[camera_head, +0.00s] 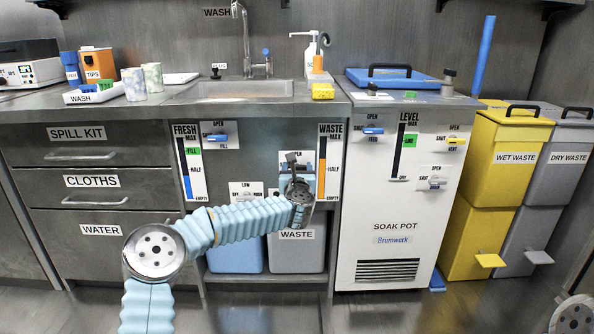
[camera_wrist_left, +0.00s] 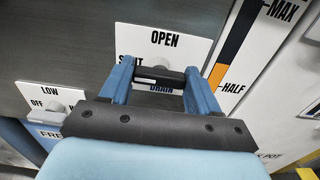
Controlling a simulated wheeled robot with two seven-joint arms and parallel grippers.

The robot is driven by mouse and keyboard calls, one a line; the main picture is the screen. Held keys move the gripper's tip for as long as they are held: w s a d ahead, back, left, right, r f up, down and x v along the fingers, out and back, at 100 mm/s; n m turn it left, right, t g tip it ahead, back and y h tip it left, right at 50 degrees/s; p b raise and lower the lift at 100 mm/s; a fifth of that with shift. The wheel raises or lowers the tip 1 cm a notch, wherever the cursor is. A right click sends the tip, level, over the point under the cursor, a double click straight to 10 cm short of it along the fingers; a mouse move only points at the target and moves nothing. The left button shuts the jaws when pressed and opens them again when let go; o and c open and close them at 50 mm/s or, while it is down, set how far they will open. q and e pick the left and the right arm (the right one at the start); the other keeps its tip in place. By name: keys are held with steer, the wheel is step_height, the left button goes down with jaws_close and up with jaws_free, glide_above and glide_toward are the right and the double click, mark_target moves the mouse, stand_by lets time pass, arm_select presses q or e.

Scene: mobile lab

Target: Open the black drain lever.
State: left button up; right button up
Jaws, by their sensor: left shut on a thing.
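The black drain lever (camera_wrist_left: 160,80) sits on a white plate (camera_wrist_left: 185,45) marked OPEN above, with SHUT partly covered at left and DRAIN below. In the left wrist view it shows as a short dark bar lying crosswise between the fingers of my left gripper (camera_wrist_left: 160,88). The gripper is shut on it. In the head view my left gripper (camera_head: 297,168) is at the lever's plate, just left of the WASTE gauge (camera_head: 329,160), and largely hides the lever. The lever's exact angle is hard to tell. My right gripper is out of view.
A LOW/OFF switch plate (camera_head: 245,192) is left of my gripper. The FRESH gauge (camera_head: 188,165) and a blue fill lever (camera_head: 218,138) are farther left. A WASTE container (camera_head: 296,250) stands below. The soak pot cabinet (camera_head: 398,200) is at right, and the sink (camera_head: 240,90) is above.

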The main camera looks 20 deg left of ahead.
arm_select(q)
steer(key=shift+m, duration=0.3)
steer(key=shift+d+f+m+p, duration=0.1)
steer(key=shift+m+p, duration=0.1)
steer(key=shift+m, duration=3.8)
steer(key=shift+d+f+m+p, duration=0.1)
steer(key=shift+m+p, duration=0.05)
steer(key=shift+m, duration=3.85)
steer(key=o, duration=1.1)
steer(key=shift+c, duration=0.2)
steer(key=v, duration=1.3)
steer(key=shift+s+d, duration=0.15)
steer(key=shift+s, duration=0.2)
